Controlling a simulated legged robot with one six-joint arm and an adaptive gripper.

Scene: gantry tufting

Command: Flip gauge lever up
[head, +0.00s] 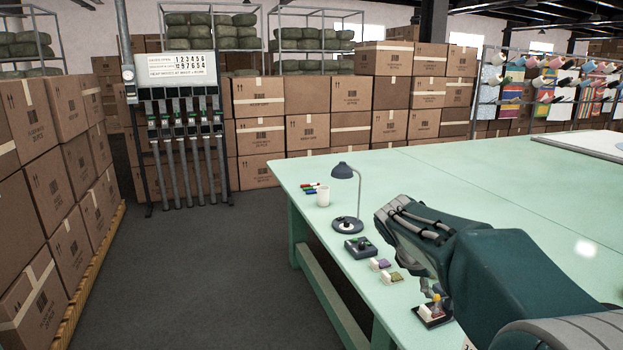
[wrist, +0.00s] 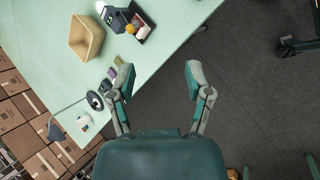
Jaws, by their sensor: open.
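A small device with an orange ball-tipped lever (head: 437,299) on a dark base sits at the table's near edge; it looks like the gauge lever, though no label is readable. In the wrist view the orange ball (wrist: 131,30) shows on a dark plate with a white part, ahead of my gripper and to its left. The lever's up or down position cannot be told. My gripper (wrist: 160,78) is open and empty, its fingers apart, beside the table edge; nothing touches them. In the head view my arm comes from the right and partly covers that area.
The pale green table (head: 440,170) holds a desk lamp (head: 346,190), a white cup (head: 323,196), markers, a dark knob box (head: 360,247) and small blocks (head: 384,264). A tan bin (wrist: 86,40) shows too. A stand with hanging bars (head: 185,130) is at back left. The floor aisle is clear.

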